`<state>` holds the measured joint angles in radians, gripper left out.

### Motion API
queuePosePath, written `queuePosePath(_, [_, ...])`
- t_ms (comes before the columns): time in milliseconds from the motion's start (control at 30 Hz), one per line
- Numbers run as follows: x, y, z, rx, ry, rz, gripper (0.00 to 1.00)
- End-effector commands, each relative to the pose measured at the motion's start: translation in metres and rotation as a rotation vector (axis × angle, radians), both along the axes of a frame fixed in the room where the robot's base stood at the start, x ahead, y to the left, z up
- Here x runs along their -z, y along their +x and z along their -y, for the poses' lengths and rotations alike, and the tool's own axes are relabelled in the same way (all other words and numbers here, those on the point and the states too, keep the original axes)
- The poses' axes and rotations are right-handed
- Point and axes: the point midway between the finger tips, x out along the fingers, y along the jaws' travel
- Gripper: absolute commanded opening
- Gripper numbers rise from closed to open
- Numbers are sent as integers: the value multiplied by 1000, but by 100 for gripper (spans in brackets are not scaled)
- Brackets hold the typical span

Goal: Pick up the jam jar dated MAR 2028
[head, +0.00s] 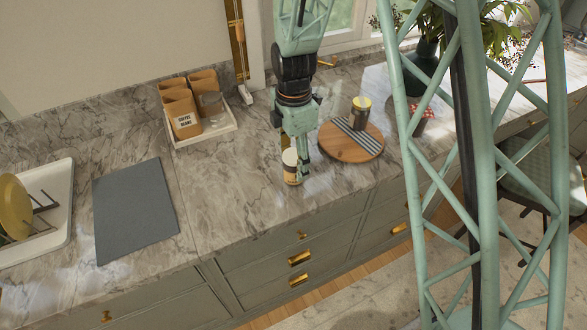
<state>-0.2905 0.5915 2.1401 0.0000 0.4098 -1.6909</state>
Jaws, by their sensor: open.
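A small jar with a pale lid and brownish body (291,170) stands upright on the marble counter near its front edge. My gripper (296,165) points down right at this jar and is open. One finger shows close along the jar's right side; the other is mostly hidden, so I cannot tell whether the jar is fully between them. A second jar with a yellow lid (360,114) stands on a round wooden board (345,152). A jar with a red checked lid (419,115) stands farther right, partly hidden by my column. No date is legible on any jar.
A grey mat (133,210) and a white dish tray (62,230) lie left. A dark plant vase (424,66) stands back right. The counter left of my gripper is clear.

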Motion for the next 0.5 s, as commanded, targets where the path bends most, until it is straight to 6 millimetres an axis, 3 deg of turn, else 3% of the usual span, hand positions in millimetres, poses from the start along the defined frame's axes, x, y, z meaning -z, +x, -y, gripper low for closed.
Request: queuePosePath(500, [9,-1,0,0,-1,-2,57])
